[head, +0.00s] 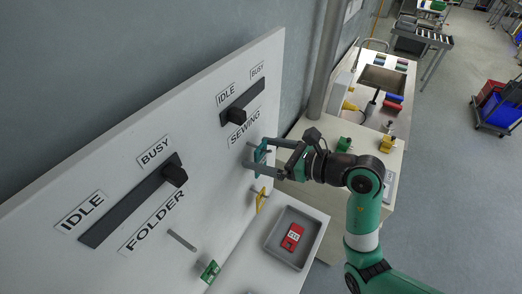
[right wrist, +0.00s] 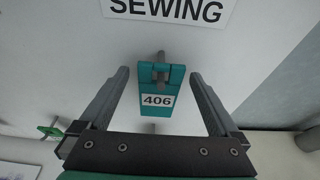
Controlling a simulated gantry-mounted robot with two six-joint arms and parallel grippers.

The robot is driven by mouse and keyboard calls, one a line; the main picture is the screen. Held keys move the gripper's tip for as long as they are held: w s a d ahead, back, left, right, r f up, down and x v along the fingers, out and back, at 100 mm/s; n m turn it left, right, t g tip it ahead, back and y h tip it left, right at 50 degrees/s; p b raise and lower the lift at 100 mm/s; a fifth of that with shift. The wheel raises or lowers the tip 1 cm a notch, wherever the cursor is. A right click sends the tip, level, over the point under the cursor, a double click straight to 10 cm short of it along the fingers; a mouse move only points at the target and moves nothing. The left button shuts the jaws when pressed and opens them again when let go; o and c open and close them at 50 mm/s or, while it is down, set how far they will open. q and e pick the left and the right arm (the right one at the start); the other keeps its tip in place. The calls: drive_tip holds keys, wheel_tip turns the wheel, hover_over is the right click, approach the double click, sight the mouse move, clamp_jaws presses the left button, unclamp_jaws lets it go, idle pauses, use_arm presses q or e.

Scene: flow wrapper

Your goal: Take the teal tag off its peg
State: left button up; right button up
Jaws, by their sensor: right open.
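The teal tag (right wrist: 157,86), marked 406, hangs on its peg (right wrist: 161,57) on the white board, below the SEWING label. My right gripper (right wrist: 160,75) is open, with one finger on each side of the tag and a gap on both sides. In the head view the teal tag (head: 260,153) is partly hidden by my right gripper (head: 250,156), which reaches in from the right. The left gripper does not show in either view.
A yellow tag (head: 261,199) hangs below, and a green tag (head: 210,271) hangs lower left near an empty peg (head: 182,240). A grey tray (head: 274,253) holds a red tag (head: 292,237). Black sliders (head: 240,104) stick out from the board.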

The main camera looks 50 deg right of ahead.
drive_tip(key=shift+w+f, duration=0.1)
drive_tip(key=shift+w, duration=0.25)
drive_tip(key=c, duration=1.4)
drive_tip(key=shift+r, duration=0.45)
drive_tip(key=shift+s, duration=0.1)
drive_tip(key=shift+s+d, duration=0.3)
drive_tip(key=shift+s, duration=1.15)
drive_tip(key=shift+s+d, duration=0.3)
drive_tip(key=shift+s, duration=1.15)
drive_tip(key=shift+s+d, duration=0.3)
drive_tip(key=shift+s, duration=1.15)
